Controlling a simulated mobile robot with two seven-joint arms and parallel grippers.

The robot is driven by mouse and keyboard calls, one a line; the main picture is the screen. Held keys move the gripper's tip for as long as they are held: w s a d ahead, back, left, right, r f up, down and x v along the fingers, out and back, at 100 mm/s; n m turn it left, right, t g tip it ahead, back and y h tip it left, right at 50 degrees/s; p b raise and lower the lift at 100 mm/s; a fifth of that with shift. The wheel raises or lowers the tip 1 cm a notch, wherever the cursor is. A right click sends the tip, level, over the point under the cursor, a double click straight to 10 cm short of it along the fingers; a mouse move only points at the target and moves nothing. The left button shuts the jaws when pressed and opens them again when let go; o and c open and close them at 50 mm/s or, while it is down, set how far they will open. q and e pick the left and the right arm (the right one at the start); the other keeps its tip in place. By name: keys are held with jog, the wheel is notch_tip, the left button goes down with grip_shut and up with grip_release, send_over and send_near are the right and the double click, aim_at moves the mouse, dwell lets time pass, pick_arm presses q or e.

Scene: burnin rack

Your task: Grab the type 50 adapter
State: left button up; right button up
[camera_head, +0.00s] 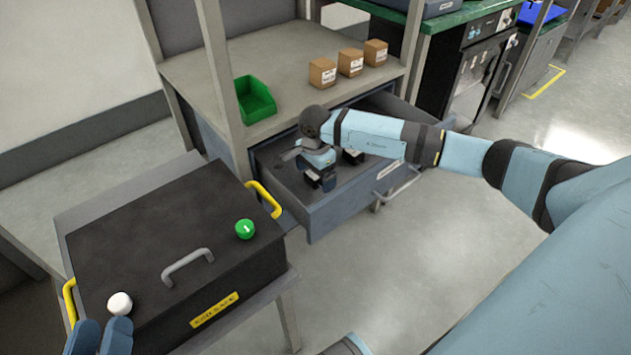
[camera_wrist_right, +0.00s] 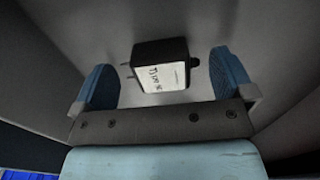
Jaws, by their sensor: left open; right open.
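In the right wrist view a black adapter (camera_wrist_right: 160,52) with pins on its left side carries a white label. The label starts with "Type"; its number is hard to read. My right gripper (camera_wrist_right: 161,62) is open, with one blue finger on each side of the adapter and a gap to both. In the head view my right gripper (camera_head: 320,181) reaches down into the open drawer (camera_head: 345,207). Another dark item (camera_head: 352,157) lies in the drawer to its right. My left gripper (camera_head: 102,337) is open at the bottom left, near a white knob (camera_head: 120,304).
A black box (camera_head: 130,240) with a grey handle (camera_head: 187,266), a green knob (camera_head: 245,229) and yellow side handles stands left of the drawer. Above the drawer, the shelf holds a green bin (camera_head: 254,100) and three cardboard boxes (camera_head: 350,62). Floor at right is clear.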

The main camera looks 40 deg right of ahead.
jog(key=shift+c, duration=0.5)
jog(key=c, duration=0.8)
